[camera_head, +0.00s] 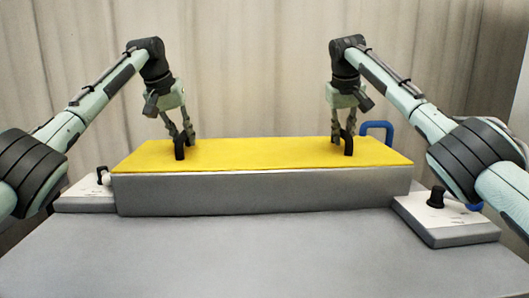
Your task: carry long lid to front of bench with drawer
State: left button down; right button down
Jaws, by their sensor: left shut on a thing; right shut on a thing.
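The long lid (262,154) is a flat yellow panel lying across the top of a long grey tank (262,194) in the middle of the bench. It looks level, and I cannot tell whether it touches the rim along its whole length. My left gripper (180,149) is shut at the lid's left part, pointing down. My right gripper (348,144) is shut at its right part, also pointing down. The small grips between the fingers are mostly hidden by the dark fingertips. No drawer is visible.
The grey bench top (250,250) is clear in front of the tank. A low box with a black knob (437,196) stands at the right, and another box (84,197) at the left. A blue handle (377,128) rises behind the tank at the right. A curtain hangs behind.

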pick_arm(q)
jog(key=shift+r, duration=0.15)
pick_arm(e)
jog(key=shift+r, duration=0.15)
